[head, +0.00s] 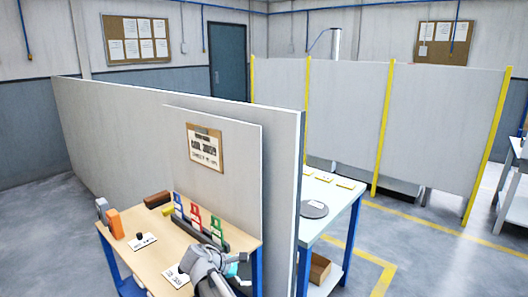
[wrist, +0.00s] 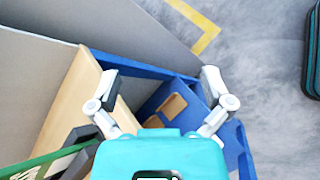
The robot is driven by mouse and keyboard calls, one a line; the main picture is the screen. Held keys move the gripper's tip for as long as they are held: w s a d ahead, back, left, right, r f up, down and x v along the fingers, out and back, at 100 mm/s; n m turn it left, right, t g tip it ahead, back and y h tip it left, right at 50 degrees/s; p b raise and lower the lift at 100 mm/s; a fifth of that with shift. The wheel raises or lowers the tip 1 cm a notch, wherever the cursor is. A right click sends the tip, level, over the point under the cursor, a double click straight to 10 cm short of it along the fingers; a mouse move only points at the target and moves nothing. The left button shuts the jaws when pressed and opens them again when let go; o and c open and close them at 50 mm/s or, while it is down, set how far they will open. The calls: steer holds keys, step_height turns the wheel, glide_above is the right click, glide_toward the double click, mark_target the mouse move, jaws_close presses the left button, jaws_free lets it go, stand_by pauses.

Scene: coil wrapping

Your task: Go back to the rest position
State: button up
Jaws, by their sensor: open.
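My gripper (wrist: 162,88) is open in the wrist view, its two fingers spread wide with nothing between them. It hangs over the edge of the wooden table (wrist: 72,98), with the blue table frame and the floor below. In the head view my arm reaches over the front right corner of the wooden table (head: 150,228); the fingertips are hard to make out there.
A grey partition (head: 282,135) rises behind. A second table (head: 325,190) stands beyond it.

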steer(key=s+d+f+m+g+y+b, duration=0.2)
steer(key=s+d+f+m+y, duration=0.15)
steer(key=d+f+m, duration=0.35)
steer(key=s+d+f+m+g+y+b, duration=0.1)
steer(key=s+d+f+m+y+b, duration=0.15)
steer(key=s+d+m, duration=0.4)
steer(key=s+d+f+m+g+y+b, duration=0.1)
steer(key=s+d+f+m+g+y, duration=0.2)
steer(key=d, duration=0.6)
step_height(320, 180, up, 16)
steer(key=p, duration=1.7)
steer(key=shift+w+m+t, duration=0.3)
steer(key=shift+m+t, duration=0.05)
steer(key=shift+t, duration=0.05)
